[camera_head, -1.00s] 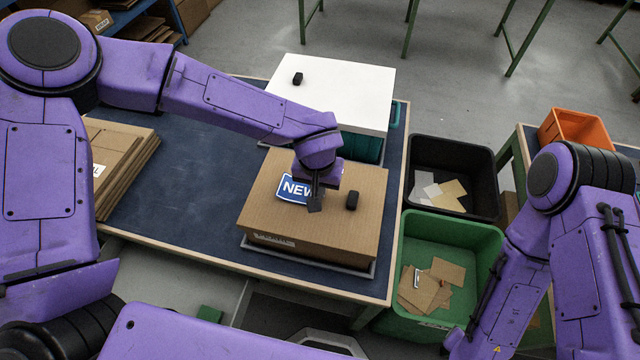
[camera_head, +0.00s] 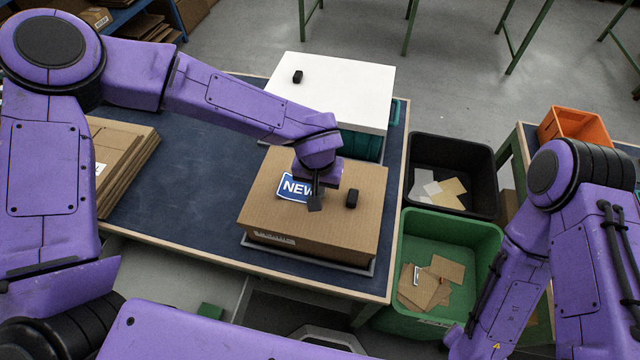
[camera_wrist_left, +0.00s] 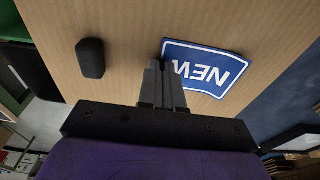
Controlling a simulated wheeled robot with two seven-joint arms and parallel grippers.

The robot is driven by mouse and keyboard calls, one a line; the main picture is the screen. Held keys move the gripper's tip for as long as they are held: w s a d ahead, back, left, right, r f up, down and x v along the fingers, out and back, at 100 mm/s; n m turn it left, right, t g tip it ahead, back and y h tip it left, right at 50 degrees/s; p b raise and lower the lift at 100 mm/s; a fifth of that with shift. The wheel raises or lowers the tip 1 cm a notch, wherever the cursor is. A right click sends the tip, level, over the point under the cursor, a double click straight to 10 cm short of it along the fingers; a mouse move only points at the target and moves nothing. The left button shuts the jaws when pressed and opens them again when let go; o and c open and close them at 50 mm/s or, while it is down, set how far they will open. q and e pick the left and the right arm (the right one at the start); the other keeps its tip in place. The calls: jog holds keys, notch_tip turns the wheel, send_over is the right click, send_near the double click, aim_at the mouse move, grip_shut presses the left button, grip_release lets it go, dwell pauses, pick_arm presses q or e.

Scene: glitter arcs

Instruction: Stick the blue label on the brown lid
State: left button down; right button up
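The blue label (camera_head: 294,187) with white "NEW" lettering and a white border is over the left-middle part of the brown lid (camera_head: 345,225). It also shows in the left wrist view (camera_wrist_left: 210,70), slightly curved, above or touching the lid; I cannot tell which. My left gripper (camera_head: 316,200) points down at the label's right edge. A black knob (camera_head: 352,199) stands on the lid right of the gripper. My right gripper is out of view.
A white-lidded box (camera_head: 340,85) with a black knob stands behind on the blue table. Flattened cardboard (camera_head: 125,150) lies at left. A black bin (camera_head: 455,150) and a green bin (camera_head: 450,235) stand right of the table, holding scraps. An orange crate (camera_head: 578,128) is far right.

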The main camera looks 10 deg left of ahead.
pick_arm(q)
jog(key=c, duration=0.8)
grip_release()
notch_tip(320, 180, up, 3)
jog(key=p, duration=0.3)
jog(key=shift+f+p, duration=0.2)
jog(key=shift+p, duration=0.1)
notch_tip(320, 180, up, 2)
jog(key=shift+r+p, duration=0.15)
jog(key=shift+p, duration=1.05)
jog(key=shift+r, duration=1.05)
